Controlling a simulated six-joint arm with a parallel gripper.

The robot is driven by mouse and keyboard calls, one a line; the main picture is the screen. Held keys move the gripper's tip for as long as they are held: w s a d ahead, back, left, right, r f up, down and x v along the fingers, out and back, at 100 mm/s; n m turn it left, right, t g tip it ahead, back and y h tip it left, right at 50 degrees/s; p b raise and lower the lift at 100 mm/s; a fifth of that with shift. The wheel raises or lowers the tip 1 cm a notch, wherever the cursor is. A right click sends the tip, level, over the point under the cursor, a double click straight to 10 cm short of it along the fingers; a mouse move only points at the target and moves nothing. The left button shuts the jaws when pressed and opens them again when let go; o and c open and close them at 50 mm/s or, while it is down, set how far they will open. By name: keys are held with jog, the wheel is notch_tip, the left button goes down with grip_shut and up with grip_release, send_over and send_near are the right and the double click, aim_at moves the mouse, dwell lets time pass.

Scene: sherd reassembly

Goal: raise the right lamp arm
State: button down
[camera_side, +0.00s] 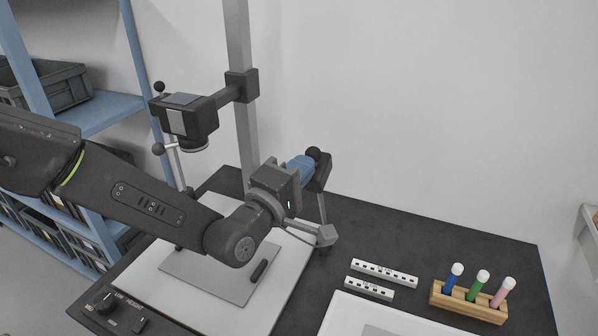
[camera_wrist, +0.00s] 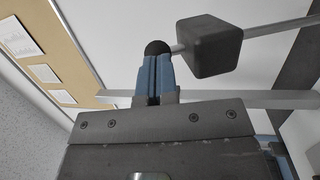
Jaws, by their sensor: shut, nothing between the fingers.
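The right lamp arm (camera_side: 322,207) is a thin grey rod beside the copy stand, with a dark block (camera_side: 321,173) and a black ball knob (camera_side: 313,153) at its upper end. In the wrist view the black knob (camera_wrist: 157,47) is at the tips of my blue fingers, with a rod running to the dark block (camera_wrist: 210,46). My gripper (camera_side: 308,160) is shut with its blue fingers together, close to the knob. Whether they touch it I cannot tell. My wrist hides part of the stand behind.
The stand's column (camera_side: 244,130) carries a camera (camera_side: 188,116) left of my gripper. The left lamp arm (camera_side: 174,163) stands behind my forearm. A grey sheet (camera_side: 190,270) lies on the white baseboard (camera_side: 150,285). Scale bars (camera_side: 384,273) and a wooden tube rack (camera_side: 468,302) are right.

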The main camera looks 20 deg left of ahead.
jog(key=w+r+g, duration=0.4)
jog(key=w, duration=0.9)
jog(key=shift+n+y, duration=0.4)
jog(key=shift+a, duration=0.15)
jog(key=shift+s, duration=0.1)
jog(key=v, duration=1.4)
jog(key=shift+s+f, duration=0.15)
jog(key=s+a+r+m+g+h, duration=0.15)
jog(key=s+a+m+g, duration=0.25)
jog(key=s+a+m, duration=0.45)
jog(key=s+a+f+m+g+y, duration=0.2)
jog(key=s+a+f+m+g, duration=0.1)
jog(key=s+a, duration=0.4)
jog(key=s+a+f+m+g+y, duration=0.2)
jog(key=s+a+f+m, duration=0.2)
jog(key=s+a, duration=0.3)
jog(key=s, duration=0.5)
jog(key=shift+s+m+g, duration=0.15)
jog(key=shift+m+g, duration=0.2)
jog(key=shift+g, duration=0.05)
